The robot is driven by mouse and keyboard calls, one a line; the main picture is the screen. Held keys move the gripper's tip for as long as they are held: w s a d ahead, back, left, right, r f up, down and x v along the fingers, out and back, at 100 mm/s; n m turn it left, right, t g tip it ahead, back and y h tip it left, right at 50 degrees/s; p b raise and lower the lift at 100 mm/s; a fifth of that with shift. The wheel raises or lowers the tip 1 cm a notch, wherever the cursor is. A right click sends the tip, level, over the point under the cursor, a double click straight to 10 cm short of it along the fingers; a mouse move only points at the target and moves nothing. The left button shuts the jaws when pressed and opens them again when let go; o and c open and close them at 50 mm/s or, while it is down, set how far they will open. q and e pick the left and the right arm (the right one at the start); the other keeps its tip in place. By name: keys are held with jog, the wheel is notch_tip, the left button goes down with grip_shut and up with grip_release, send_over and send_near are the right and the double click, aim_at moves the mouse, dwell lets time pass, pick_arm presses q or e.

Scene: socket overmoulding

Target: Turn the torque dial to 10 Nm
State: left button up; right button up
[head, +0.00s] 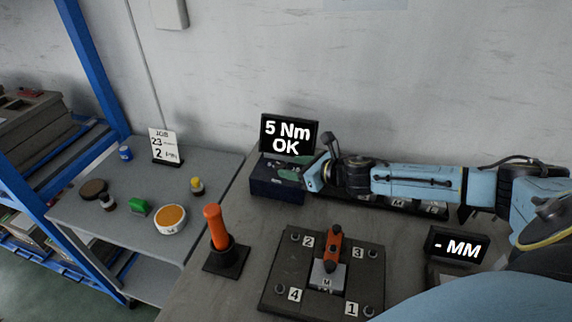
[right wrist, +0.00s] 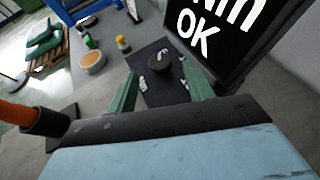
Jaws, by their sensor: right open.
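The torque unit is a dark box (head: 264,188) against the wall, with a black screen (head: 289,134) on it reading "5 Nm OK". The screen also shows close up in the right wrist view (right wrist: 217,40). The torque dial (right wrist: 161,67) is a dark round knob on the box's top, with small white labels around it. My right gripper (head: 282,184) reaches in from the right over the box. Its green fingers are open, and in the right wrist view the dial shows between them, apart from both. My left gripper is out of view.
An orange-handled tool (head: 214,228) stands in a black holder left of the numbered fixture plate (head: 273,272). A second display (head: 457,246) reads "- MM". A side table (head: 128,240) holds an orange-topped tub (head: 171,218), a green block (head: 138,207) and a job card (head: 164,146).

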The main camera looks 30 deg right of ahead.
aim_at(281, 165)
jog(key=shift+x, duration=1.7)
jog(key=shift+c, duration=0.2)
jog(key=c, duration=0.9)
